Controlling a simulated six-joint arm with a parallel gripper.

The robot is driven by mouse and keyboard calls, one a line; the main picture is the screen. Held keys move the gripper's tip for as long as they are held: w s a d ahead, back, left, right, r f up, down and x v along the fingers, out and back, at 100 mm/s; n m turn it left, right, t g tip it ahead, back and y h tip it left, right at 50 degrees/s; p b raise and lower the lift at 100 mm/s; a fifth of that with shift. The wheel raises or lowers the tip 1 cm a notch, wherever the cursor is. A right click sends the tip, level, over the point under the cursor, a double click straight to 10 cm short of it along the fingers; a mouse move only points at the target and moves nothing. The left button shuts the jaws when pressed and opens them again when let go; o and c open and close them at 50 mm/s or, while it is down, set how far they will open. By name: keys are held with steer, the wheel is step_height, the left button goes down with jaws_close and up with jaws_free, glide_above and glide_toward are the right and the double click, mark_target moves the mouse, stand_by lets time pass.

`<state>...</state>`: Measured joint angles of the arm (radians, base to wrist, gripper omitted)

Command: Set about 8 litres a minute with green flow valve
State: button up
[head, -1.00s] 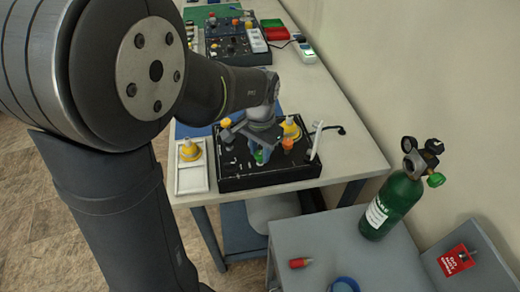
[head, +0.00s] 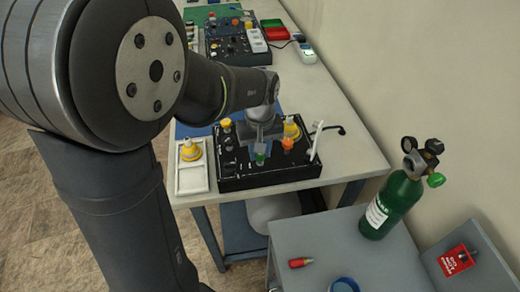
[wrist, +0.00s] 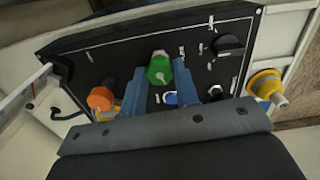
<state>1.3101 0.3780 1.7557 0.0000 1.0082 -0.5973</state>
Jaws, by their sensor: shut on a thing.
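The green flow valve (wrist: 159,70) stands on the black trainer panel (wrist: 205,38), between my gripper's two blue fingers in the wrist view. My gripper (wrist: 160,92) is shut on it. In the head view my gripper (head: 261,150) points down at the panel's front part, and a little of the green valve (head: 260,159) shows below the fingers. A pale pointer mark shows on the valve's face in the wrist view. The scale marks around it are too small to read, so I cannot tell the flow setting. A white slanted post (head: 317,142) stands at the panel's right edge.
An orange knob (wrist: 100,98) is close beside one finger. A green oxygen cylinder (head: 398,198) stands on the grey side table at right.

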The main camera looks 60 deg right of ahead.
steer(key=n, duration=0.6)
steer(key=shift+n, duration=0.3)
stand_by(0.5)
steer(key=o, duration=1)
step_height(320, 180, up, 18)
steer(key=shift+f, duration=0.25)
steer(key=shift+f, duration=0.1)
step_height(320, 180, down, 17)
steer(key=shift+f, duration=0.2)
stand_by(0.4)
